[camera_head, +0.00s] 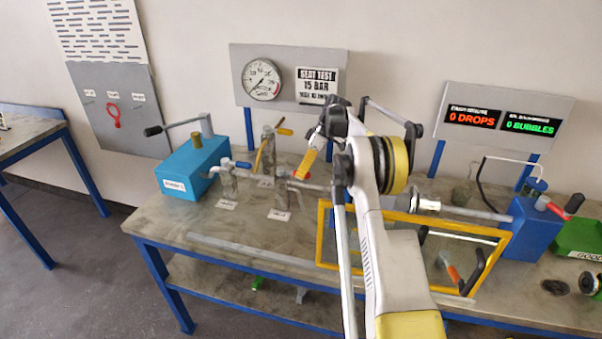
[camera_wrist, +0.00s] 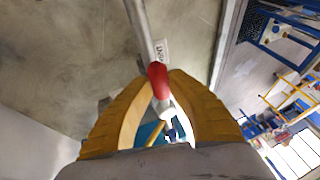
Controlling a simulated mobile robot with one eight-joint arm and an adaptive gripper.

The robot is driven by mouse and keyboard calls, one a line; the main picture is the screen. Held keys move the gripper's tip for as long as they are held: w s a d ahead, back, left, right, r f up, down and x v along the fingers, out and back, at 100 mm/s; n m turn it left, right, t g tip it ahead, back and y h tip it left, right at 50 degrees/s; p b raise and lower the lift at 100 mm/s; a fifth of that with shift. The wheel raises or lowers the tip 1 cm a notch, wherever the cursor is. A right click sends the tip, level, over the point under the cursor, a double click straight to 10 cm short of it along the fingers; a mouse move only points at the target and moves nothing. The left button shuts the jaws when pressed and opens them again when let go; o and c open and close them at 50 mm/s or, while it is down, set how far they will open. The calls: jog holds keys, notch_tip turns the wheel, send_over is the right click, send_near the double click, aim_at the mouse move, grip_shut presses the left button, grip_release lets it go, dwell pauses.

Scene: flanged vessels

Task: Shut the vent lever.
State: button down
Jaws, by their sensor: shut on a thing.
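The vent lever is a grey bar with a red grip (camera_wrist: 158,82) in the wrist view. A white label (camera_wrist: 161,50), whose small print looks like VENT, lies beside the bar. My gripper (camera_wrist: 163,77) has its yellow fingers closed around the red grip. In the head view, my gripper's yellow fingers (camera_head: 306,163) are above the bench by the small valves, partly hidden by my arm. A valve (camera_head: 281,196) with a bar running right stands just below them.
A blue pump box (camera_head: 195,165) stands left, near another valve (camera_head: 228,185) and a yellow-handled valve (camera_head: 268,150). A yellow frame (camera_head: 320,235) stands right, near a blue box (camera_head: 530,228). A gauge (camera_head: 262,79) and displays reading 0 drops and 0 bubbles (camera_head: 502,120) are behind.

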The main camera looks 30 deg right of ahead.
jog(key=c, duration=1.2)
grip_release()
jog(key=shift+w+f, duration=0.1)
jog(key=shift+c, duration=0.2)
jog(key=shift+r, duration=0.2)
jog(key=v, duration=1.1)
jog(key=shift+d+r, duration=0.2)
jog(key=shift+r, duration=0.15)
